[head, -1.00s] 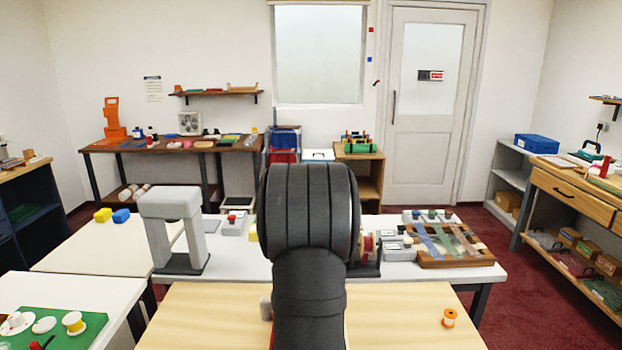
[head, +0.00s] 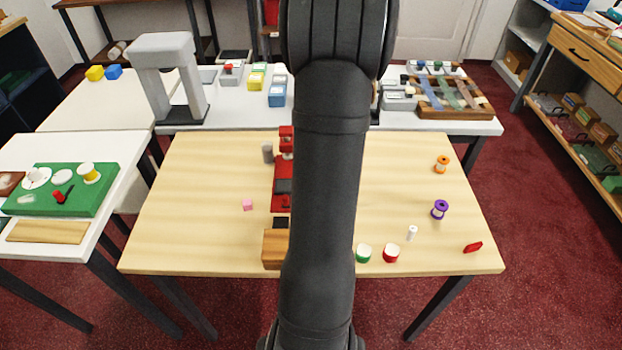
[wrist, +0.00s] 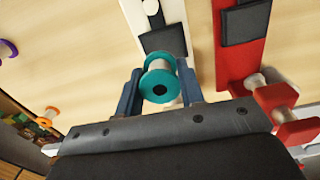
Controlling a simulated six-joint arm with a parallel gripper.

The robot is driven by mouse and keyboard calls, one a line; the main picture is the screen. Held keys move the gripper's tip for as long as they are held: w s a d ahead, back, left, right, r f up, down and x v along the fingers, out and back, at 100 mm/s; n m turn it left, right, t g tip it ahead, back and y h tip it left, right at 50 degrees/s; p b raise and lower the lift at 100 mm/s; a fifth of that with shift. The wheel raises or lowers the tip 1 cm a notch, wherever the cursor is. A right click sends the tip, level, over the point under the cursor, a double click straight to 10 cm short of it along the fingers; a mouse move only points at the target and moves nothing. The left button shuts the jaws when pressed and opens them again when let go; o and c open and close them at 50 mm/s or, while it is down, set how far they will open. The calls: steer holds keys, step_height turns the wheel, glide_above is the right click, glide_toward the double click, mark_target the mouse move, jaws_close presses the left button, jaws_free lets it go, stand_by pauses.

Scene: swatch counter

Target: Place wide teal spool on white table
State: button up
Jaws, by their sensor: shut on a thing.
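The teal spool (wrist: 158,84), with white thread, is held between the two blue-grey fingers of my gripper (wrist: 160,88) in the wrist view. The gripper is shut on it, above the light wood table. In the head view the gripper and teal spool are hidden behind my dark arm. A long white table (head: 470,127) stands behind the wood table. Another white-topped table (head: 20,160) with a green mat (head: 60,207) stands at the left. The frames do not show which white table is meant.
The wood table (head: 190,200) holds a red device (head: 283,190), a purple spool (head: 440,209), an orange spool (head: 441,164) and several small items. A grey press (head: 165,60) and a swatch board (head: 450,108) stand on the back table. A white strip with a black pad (wrist: 167,40) lies under the teal spool.

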steer(key=s+d+r+m, duration=0.1)
steer(key=s+d+r, duration=0.1)
steer(key=s+d, duration=1.25)
steer(key=w+a+f, duration=0.2)
steer(key=w, duration=0.1)
steer(key=w+a+f, duration=0.2)
steer(key=w, duration=0.1)
steer(key=w+a+f, duration=0.2)
steer(key=w+f, duration=0.1)
steer(key=w, duration=0.1)
steer(key=shift+w, duration=0.1)
steer(key=shift+f, duration=1.95)
steer(key=shift+f, duration=0.2)
steer(key=o, duration=1)
steer(key=shift+o, duration=0.2)
steer(key=shift+r, duration=0.1)
